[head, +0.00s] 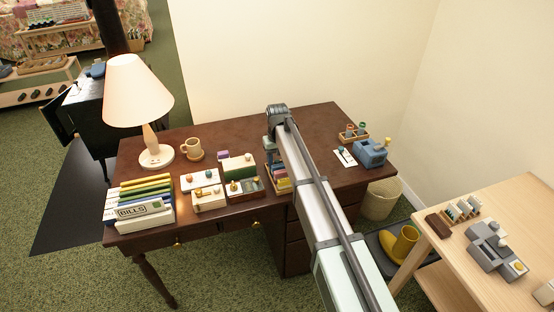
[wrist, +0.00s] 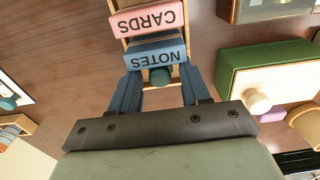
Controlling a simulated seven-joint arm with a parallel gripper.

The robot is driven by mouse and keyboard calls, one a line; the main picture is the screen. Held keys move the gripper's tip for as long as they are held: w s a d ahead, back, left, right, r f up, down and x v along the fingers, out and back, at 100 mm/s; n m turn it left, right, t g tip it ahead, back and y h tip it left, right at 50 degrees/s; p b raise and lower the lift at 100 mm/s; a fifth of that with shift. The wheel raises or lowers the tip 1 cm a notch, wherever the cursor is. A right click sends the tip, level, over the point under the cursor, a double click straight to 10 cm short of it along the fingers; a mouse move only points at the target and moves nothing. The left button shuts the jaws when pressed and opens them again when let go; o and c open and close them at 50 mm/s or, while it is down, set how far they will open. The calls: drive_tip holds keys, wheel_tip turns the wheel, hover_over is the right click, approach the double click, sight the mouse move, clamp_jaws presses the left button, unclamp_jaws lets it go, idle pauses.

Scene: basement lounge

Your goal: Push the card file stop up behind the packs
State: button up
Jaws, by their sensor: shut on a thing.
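The card file (wrist: 125,41) is a narrow tan wooden tray. In the wrist view it holds a pink pack marked CARDS (wrist: 147,20) and a blue pack marked NOTES (wrist: 156,58), lettering upside down. The file stop (wrist: 160,76) shows as a round teal knob close behind the NOTES pack, between the blue fingers of my gripper (wrist: 160,92). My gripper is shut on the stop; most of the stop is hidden. In the head view the card file (head: 284,190) stands on the dark desk with several coloured packs, partly covered by my arm.
Left of the file on the desk (head: 240,136) are a green box (head: 238,168), a dark tray (head: 246,193), books (head: 145,190), a mug (head: 191,149) and a lamp (head: 138,90). To the right are a blue device (head: 371,153) and a small wooden holder (head: 353,136).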

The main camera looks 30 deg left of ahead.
sight(280, 168)
drive_tip(key=shift+s+d+f, duration=0.4)
drive_tip(key=shift+s+d, duration=0.2)
drive_tip(key=shift+d, duration=0.05)
drive_tip(key=shift+s+d+f, duration=0.35)
drive_tip(key=shift+s+d, duration=0.25)
idle(2.4)
drive_tip(key=o, duration=0.5)
drive_tip(key=shift+c, duration=0.2)
drive_tip(key=shift+r, duration=0.15)
drive_tip(key=shift+w+a+r, duration=0.15)
drive_tip(key=shift+r, duration=2.8)
